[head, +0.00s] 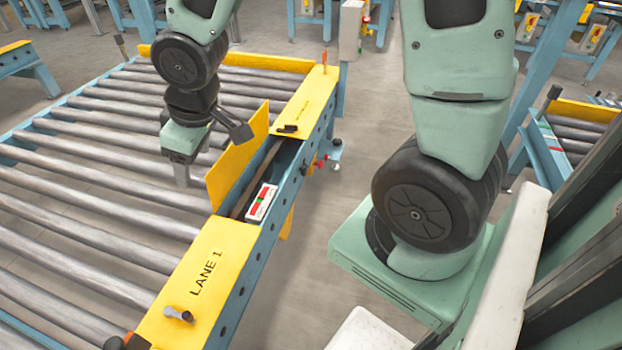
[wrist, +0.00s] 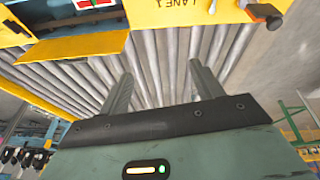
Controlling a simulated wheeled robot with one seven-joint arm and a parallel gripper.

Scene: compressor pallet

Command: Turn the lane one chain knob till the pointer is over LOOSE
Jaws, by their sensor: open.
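The lane one conveyor has a yellow side cover (head: 208,275) marked LANE 1. A yellow flap (head: 238,155) stands open beside a dark slot in the side rail. In the slot is a small indicator plate (head: 262,203) with red and green on white; it also shows at the top edge of the wrist view (wrist: 97,4). Its lettering and pointer are too small to read, and I cannot pick out the chain knob with certainty. My gripper (head: 182,178) is over the rollers, left of the flap. In the wrist view its fingers (wrist: 158,75) are apart and empty.
Grey rollers (head: 90,190) lie below my gripper. The upright flap stands between my gripper and the slot. A metal stub (head: 178,314) rises from the near cover, and a black latch (head: 288,128) lies on the far cover. Red fittings (head: 320,163) stick out of the outer rail.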

